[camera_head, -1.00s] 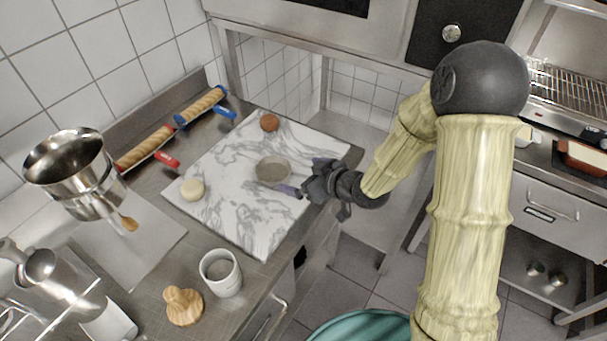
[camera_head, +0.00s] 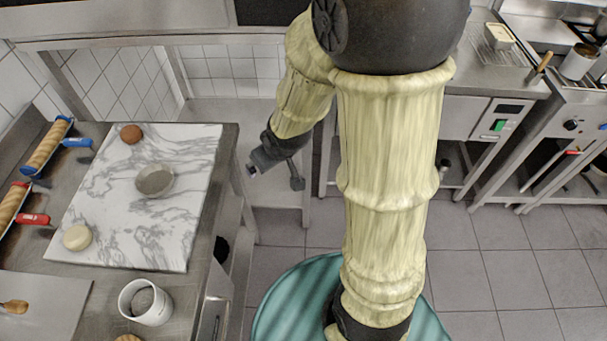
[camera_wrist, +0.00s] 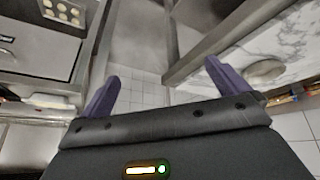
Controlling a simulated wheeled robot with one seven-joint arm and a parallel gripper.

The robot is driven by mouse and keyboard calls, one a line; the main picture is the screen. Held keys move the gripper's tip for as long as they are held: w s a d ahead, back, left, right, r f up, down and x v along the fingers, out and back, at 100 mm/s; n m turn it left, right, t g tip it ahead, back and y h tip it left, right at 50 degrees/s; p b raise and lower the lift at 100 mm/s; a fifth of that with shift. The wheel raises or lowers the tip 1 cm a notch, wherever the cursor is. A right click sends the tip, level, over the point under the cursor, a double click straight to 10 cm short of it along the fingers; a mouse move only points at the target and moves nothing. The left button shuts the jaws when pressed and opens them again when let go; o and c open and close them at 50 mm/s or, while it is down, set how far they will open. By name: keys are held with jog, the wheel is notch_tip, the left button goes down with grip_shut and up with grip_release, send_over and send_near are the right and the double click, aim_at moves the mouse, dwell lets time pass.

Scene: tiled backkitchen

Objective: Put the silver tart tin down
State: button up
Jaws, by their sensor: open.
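The silver tart tin (camera_head: 155,181) is a shallow round tin lying on the white marble board (camera_head: 190,222) on the steel counter. It also shows at the right of the wrist view (camera_wrist: 264,71), on the marble. My gripper (camera_head: 252,169) is to the right of the board, past the counter edge, apart from the tin. In the wrist view its two purple fingers (camera_wrist: 160,82) are spread wide with nothing between them.
On the board are a brown ball (camera_head: 131,133) and a pale round piece (camera_head: 77,237). A white cup (camera_head: 146,303) stands in front of the board. Rolling pins (camera_head: 48,144) lie at the left. Tiled floor (camera_head: 480,270) is open at the right.

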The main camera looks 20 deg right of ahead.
jog(key=s+d+r+m+g, duration=0.2)
jog(key=s+d+m+g, duration=0.1)
jog(key=s, duration=0.6)
jog(key=shift+d+r+m+h, duration=0.15)
jog(key=shift+d+m+h, duration=0.25)
jog(key=shift+d, duration=0.25)
